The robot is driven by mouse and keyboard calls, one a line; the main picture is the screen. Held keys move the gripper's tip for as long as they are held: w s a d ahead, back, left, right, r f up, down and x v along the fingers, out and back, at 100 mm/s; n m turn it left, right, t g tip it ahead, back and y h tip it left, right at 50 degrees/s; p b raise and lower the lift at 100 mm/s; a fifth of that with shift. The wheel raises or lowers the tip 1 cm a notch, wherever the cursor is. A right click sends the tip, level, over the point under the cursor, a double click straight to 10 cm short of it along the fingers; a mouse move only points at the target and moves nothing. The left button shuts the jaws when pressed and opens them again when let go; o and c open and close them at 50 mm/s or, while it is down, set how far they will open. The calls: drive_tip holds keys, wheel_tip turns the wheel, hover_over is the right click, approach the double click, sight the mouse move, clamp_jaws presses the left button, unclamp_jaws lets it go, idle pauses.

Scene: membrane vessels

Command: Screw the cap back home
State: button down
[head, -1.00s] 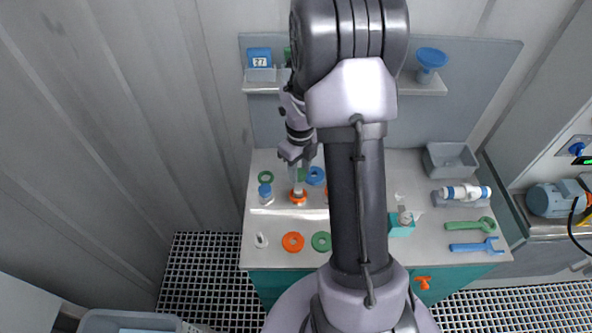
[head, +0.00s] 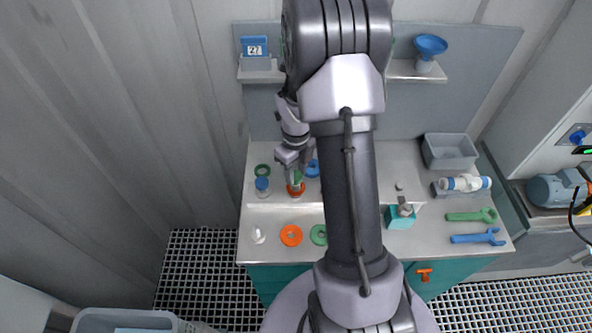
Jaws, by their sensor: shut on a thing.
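My gripper (head: 292,170) is at the left part of the bench, pointing down and shut on a small green cap (head: 297,178). The cap is partly hidden by the fingers. Directly below it is a vessel with an orange collar (head: 296,190), standing on the bench. The cap is at or just above the vessel's top; I cannot tell whether they touch or whether the thread is engaged. A second vessel with a blue cap (head: 262,184) stands just to the left.
A green ring (head: 263,170) and a blue ring (head: 312,169) lie behind. An orange ring (head: 291,236) and a green ring (head: 319,235) lie in front. A teal block (head: 400,217), green wrench (head: 471,215), blue wrench (head: 478,237) and grey bin (head: 450,152) are at right. My arm hides the bench middle.

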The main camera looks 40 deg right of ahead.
drive_tip(key=shift+f+b, duration=1.2)
drive_tip(key=shift+f, duration=0.05)
drive_tip(key=shift+f+m+b, duration=0.2)
drive_tip(key=shift+m+b, duration=0.5)
drive_tip(key=shift+b, duration=0.05)
drive_tip(key=m+b, duration=0.4)
drive_tip(key=m, duration=0.1)
drive_tip(key=shift+w, duration=0.1)
drive_tip(key=shift+r+m+b, duration=0.2)
drive_tip(key=shift+m+b, duration=0.15)
drive_tip(key=shift+m, duration=0.45)
drive_tip(key=c, duration=0.9)
unclamp_jaws()
drive_tip(key=shift+o, duration=0.2)
drive_tip(key=shift+r, duration=0.15)
